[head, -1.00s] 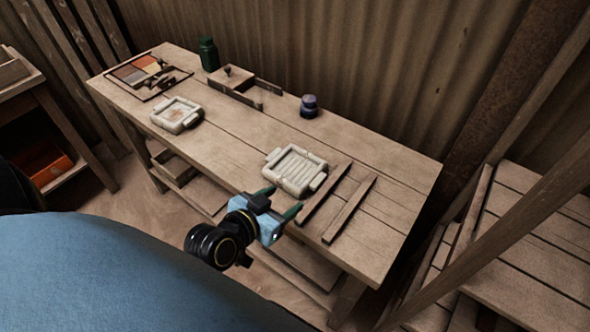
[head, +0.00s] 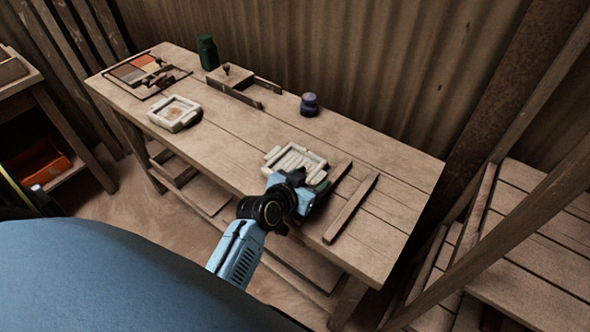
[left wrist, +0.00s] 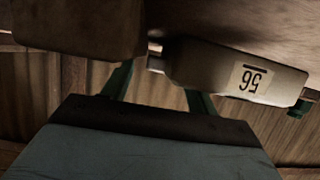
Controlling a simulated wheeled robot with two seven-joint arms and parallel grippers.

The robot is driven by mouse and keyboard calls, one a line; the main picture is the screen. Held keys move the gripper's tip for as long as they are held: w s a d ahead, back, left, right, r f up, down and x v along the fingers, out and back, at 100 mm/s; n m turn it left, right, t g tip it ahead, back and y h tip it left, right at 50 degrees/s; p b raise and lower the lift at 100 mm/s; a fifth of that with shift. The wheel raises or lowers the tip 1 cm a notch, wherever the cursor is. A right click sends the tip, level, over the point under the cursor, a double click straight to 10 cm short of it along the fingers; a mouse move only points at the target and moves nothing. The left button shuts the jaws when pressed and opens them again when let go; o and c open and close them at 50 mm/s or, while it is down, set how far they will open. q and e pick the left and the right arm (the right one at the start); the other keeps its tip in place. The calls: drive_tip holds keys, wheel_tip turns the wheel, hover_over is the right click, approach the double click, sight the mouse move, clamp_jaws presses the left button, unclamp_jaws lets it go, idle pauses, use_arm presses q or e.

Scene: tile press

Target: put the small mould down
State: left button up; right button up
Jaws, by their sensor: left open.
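Two pale, frame-shaped moulds lie flat on the wooden table. The right mould (head: 291,158) has a ribbed middle and blocky ends. The left mould (head: 174,112) has a tan middle. I cannot tell for sure which is the small one. My left gripper (head: 312,190) is open at the near right side of the right mould and hides part of it. In the left wrist view a block with a number label (left wrist: 225,62) and another block (left wrist: 75,30) lie close ahead of the green fingers (left wrist: 160,88). Contact cannot be told. My right gripper is out of view.
Two wooden strips lie right of the right mould; the nearer strip (head: 350,208) is clear. Along the back stand a dark jar (head: 309,105), a wooden box (head: 231,76) and a green bottle (head: 207,53). A colour tray (head: 140,72) lies far left. The table between the moulds is free.

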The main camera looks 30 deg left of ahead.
use_arm(q)
drive_tip(key=shift+w+f, duration=0.1)
drive_tip(key=shift+w, duration=0.15)
clamp_jaws()
idle(0.3)
